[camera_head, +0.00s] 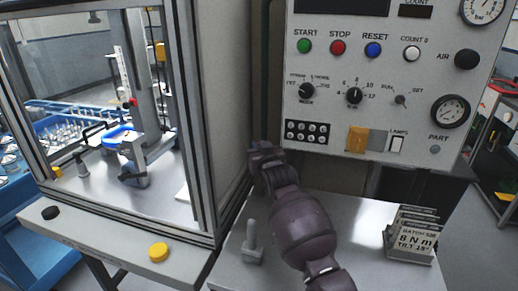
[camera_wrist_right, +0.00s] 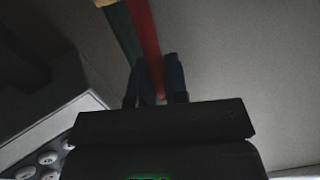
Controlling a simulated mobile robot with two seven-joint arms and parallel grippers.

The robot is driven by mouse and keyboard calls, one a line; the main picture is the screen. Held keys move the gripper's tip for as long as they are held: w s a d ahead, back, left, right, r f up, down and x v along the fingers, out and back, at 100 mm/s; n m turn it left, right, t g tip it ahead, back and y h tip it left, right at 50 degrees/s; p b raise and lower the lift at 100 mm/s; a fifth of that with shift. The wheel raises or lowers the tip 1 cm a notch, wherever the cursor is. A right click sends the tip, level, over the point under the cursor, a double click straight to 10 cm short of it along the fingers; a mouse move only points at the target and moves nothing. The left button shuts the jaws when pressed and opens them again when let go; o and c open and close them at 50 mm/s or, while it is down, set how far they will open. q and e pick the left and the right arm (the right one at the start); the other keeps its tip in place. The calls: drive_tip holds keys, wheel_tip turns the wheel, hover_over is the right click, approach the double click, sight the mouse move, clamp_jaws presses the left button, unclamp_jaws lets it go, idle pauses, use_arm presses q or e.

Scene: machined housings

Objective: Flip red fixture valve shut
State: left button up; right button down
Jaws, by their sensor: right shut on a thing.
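My right gripper (camera_head: 262,152) reaches in beside the cabinet's corner post, left of the control panel, with the arm rising from the bottom of the head view. In the right wrist view its two fingers (camera_wrist_right: 160,84) are shut on a long red bar (camera_wrist_right: 147,38), which looks like the red valve handle. The bar runs from between the fingers up to the top edge. A dark green pipe (camera_wrist_right: 121,28) lies just left of it. In the head view the handle cannot be made out behind my gripper. My left gripper is not in view.
The control panel (camera_head: 318,125) with buttons, knobs and gauges stands right of my gripper. The glazed cabinet (camera_head: 205,120) is close on the left. On the bench (camera_head: 365,215) stand an upright bolt (camera_head: 251,243) and a block of grey plates (camera_head: 412,236). A yellow button (camera_head: 158,252) sits on the ledge.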

drive_tip(key=shift+d, duration=0.15)
drive_tip(key=shift+s+d+f+m+t+h+b, duration=0.25)
drive_tip(key=shift+d+m+t+b, duration=0.45)
drive_tip(key=shift+m, duration=0.5)
drive_tip(key=shift+s+d+f+m+t+h+b, duration=0.15)
drive_tip(key=shift+s+d+f+m+t+b, duration=0.15)
drive_tip(key=shift+d+m+t+b, duration=0.55)
drive_tip(key=shift+s+d+f+m+t+h+b, duration=0.35)
drive_tip(key=shift+d+m, duration=0.4)
drive_tip(key=shift+m, duration=0.8)
drive_tip(key=shift+w+r, duration=0.1)
drive_tip(key=c, duration=1.2)
unclamp_jaws()
drive_tip(key=shift+o, duration=0.2)
